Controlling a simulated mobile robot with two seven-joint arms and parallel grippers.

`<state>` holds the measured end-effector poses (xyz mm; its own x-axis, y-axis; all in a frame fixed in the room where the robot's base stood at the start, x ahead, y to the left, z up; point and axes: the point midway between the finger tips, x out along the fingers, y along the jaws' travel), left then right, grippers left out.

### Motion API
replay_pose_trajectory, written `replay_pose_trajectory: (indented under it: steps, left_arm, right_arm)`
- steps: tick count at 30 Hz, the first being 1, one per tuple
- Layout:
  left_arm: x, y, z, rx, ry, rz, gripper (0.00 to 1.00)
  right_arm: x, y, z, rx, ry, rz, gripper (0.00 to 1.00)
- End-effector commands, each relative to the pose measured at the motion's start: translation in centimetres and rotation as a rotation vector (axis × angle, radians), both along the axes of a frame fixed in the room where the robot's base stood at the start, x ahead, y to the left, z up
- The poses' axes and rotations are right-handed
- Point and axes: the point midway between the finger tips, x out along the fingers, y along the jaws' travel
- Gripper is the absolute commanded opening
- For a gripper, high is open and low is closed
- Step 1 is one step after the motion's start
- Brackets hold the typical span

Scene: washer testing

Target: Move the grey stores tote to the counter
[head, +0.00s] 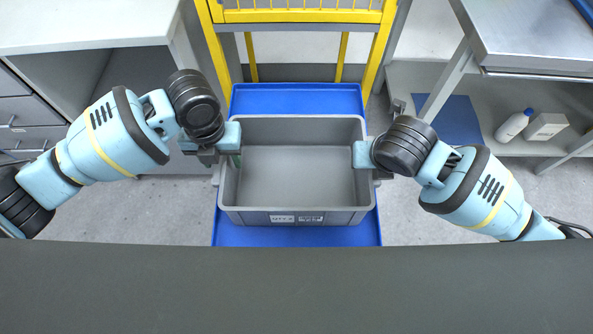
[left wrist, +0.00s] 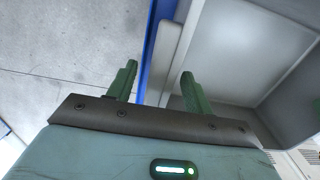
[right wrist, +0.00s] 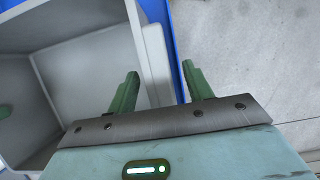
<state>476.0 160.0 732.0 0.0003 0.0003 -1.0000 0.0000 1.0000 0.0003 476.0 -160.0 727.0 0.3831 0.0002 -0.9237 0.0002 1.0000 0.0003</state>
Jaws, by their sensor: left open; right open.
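The grey stores tote (head: 295,173) sits upright and empty on a blue platform with a yellow frame. My left gripper (head: 232,160) is at the tote's left wall; in the left wrist view its open green fingers (left wrist: 160,85) stand on either side of that wall, one inside the tote (left wrist: 235,50), one outside. My right gripper (head: 365,170) is at the right wall; in the right wrist view its open fingers (right wrist: 160,88) straddle the wall of the tote (right wrist: 85,85) likewise. Whether any finger touches the wall I cannot tell.
The blue platform (head: 297,236) shows in front of and behind the tote, with a yellow rail frame (head: 300,16) behind. A white counter (head: 85,22) with drawers is at left.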

Motion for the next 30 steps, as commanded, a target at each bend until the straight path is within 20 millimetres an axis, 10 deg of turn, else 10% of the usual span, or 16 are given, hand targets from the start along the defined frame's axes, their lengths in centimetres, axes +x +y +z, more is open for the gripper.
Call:
replay_pose_trajectory:
  steps: [12,30]
  left_arm:
    - [0.00,-0.01,0.05,0.000,0.000,0.000,0.01]
    - [0.19,-0.01,0.81,-0.001,-0.007,0.000,0.00]
  right_arm:
    - [-0.01,-0.01,0.03,0.000,0.000,0.000,0.01]
    - [0.18,-0.02,0.79,0.000,-0.008,0.000,0.00]
